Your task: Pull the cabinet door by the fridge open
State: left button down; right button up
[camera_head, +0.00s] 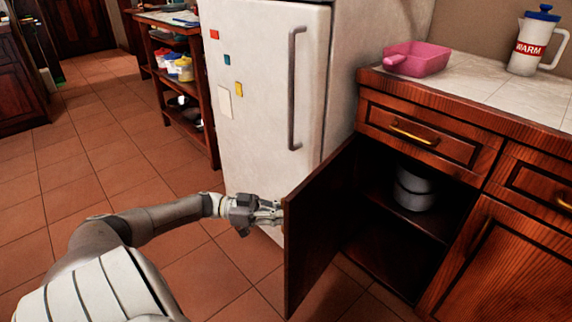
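The dark wood cabinet door (317,226) beside the fridge stands wide open, swung out from its fridge side toward me. Its inner face shows; its outer face and any handle there are hidden. My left gripper (272,213) is at the door's free edge, on the outer side, with its fingertips partly hidden behind the door. I cannot tell whether the fingers are closed on a handle or only touch the door. The cabinet interior shows a shelf with grey-white stacked pots (413,188). My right gripper is not in view.
The white fridge (262,100) stands close behind my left gripper. A drawer (425,132) is shut above the open cabinet. A pink pan (418,58) and a white jug (535,45) stand on the counter. The tiled floor at the left is clear.

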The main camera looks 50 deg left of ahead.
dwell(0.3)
pick_arm(q)
jog(key=c, duration=1.5)
grip_release()
jog(key=v, duration=1.2)
jog(key=shift+s+f, duration=0.1)
